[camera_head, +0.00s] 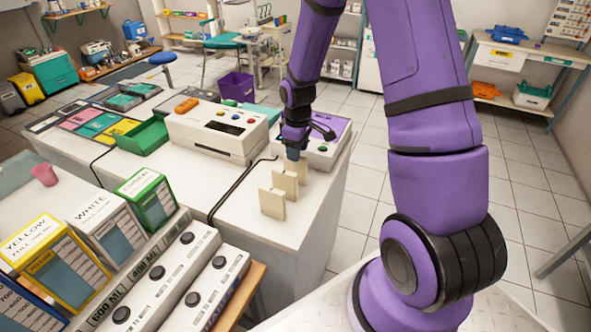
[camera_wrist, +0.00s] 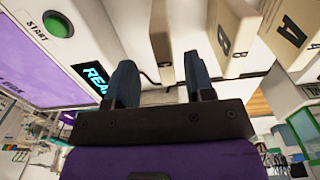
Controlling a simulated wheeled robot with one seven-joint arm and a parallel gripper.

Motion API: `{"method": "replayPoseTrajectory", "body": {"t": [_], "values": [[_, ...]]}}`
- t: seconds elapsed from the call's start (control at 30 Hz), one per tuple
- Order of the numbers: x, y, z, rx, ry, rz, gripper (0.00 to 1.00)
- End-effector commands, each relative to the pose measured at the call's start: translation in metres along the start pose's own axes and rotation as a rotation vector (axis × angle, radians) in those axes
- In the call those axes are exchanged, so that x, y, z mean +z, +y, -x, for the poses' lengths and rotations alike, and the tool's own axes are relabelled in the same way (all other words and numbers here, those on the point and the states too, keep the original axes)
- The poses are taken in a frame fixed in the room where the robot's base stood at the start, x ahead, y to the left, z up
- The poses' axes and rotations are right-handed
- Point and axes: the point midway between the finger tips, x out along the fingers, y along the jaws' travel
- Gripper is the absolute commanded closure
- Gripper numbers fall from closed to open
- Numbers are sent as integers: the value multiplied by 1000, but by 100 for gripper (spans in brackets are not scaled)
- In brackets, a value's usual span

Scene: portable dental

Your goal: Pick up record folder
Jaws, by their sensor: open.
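Three cream record folders stand upright in a row on the white counter: a front one (camera_head: 272,203), a middle one (camera_head: 285,184) and a back one (camera_head: 302,169). In the wrist view, one folder (camera_wrist: 290,32) bears an A and another (camera_wrist: 227,35) a B. A third folder (camera_wrist: 162,42) appears edge-on, between the lines of my two fingers. My gripper (camera_head: 293,153) points down at the back folder, its fingers apart in the wrist view (camera_wrist: 160,70). Nothing is clearly held. Contact with the back folder cannot be told.
A white and purple device (camera_head: 322,140) with a START button (camera_wrist: 57,24) stands close beside the gripper. A white box machine (camera_head: 215,128) and a green tray (camera_head: 143,137) lie further left. A black cable (camera_head: 237,187) crosses the counter left of the folders.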

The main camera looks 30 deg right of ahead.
Motion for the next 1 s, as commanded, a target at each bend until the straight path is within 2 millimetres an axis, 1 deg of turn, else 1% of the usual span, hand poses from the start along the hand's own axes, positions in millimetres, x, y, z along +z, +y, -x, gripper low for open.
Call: {"method": "replayPoseTrajectory", "body": {"t": [0.2,0.33,0.43,0.67,0.7,0.77,0.8,0.87,0.9,1.0], "values": [[-4,-5,-28,-3,-4,0,51],[-4,-4,-42,-2,-2,-1,51],[-4,-4,-48,-1,-1,-1,51],[-4,-4,-50,0,0,-1,51],[-4,-4,-50,0,0,-1,53],[-4,-4,-49,0,-1,-1,67],[-4,-4,-49,0,-1,-1,76],[-4,-4,-49,0,-1,-1,90],[-4,-4,-49,0,-1,-1,99],[-4,-4,-49,0,0,-1,100]]}}
